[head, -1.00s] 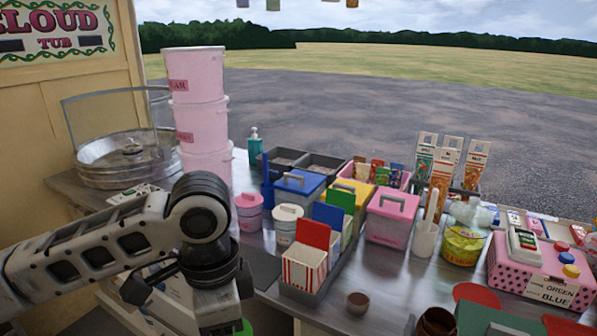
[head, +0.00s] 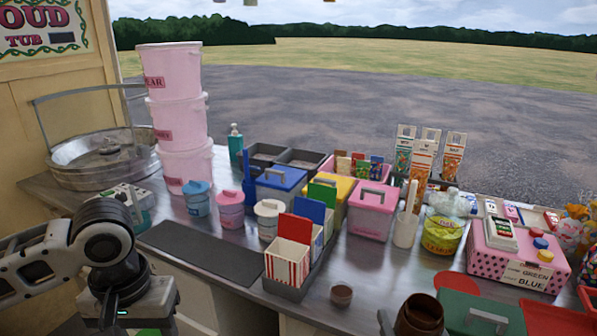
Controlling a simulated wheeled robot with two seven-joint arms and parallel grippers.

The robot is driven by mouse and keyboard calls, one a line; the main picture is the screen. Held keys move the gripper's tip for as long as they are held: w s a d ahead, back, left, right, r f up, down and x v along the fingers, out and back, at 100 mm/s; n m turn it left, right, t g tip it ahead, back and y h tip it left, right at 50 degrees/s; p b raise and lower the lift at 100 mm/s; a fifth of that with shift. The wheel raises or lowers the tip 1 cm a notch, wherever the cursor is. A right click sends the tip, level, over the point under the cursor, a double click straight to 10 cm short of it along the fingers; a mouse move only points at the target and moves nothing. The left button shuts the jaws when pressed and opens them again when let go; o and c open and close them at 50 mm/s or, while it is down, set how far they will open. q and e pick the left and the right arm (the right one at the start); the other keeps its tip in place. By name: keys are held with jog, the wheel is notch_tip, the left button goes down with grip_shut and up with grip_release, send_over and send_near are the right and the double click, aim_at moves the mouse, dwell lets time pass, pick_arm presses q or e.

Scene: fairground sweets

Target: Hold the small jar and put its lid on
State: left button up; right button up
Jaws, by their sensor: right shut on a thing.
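A small brown jar (head: 420,318) with a dark round top stands out at the bottom edge, right of centre; its lower part is cut off. A dark piece of my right gripper (head: 384,323) shows at its left side, shut on it; most of that gripper is out of frame. A small shallow brown round piece (head: 341,295), which may be the lid, lies on the counter left of the jar. My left gripper (head: 140,308) is at the lower left, well away from both; its fingertips are not clear.
Counter (head: 262,296) space is bare around the brown piece. A red-and-white striped box (head: 287,264) in a grey tray stands left of it. A green lidded box (head: 482,315) and red pieces lie right of the jar. A pink dotted box (head: 515,268) stands behind.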

jog(key=w+a+r+n+g+y, duration=0.1)
jog(key=a+n+g+y, duration=0.3)
jog(key=a+n+y, duration=0.4)
jog(key=shift+a+y, duration=1.8)
jog(key=shift+a, duration=1.2)
pick_arm(q)
jog(key=shift+d, duration=0.1)
jog(key=d+r+m, duration=0.2)
jog(key=d+r, duration=0.6)
jog(key=d, duration=0.4)
jog(key=d+r+m, duration=0.2)
jog(key=d+r, duration=0.6)
jog(key=d, duration=0.4)
jog(key=shift+s+d+r+m, duration=0.25)
jog(key=shift+s+d+m, duration=0.05)
jog(key=shift+s+d, duration=0.1)
jog(key=shift+f, duration=0.1)
jog(key=shift+f, duration=1.95)
jog(key=shift+s+f, duration=0.1)
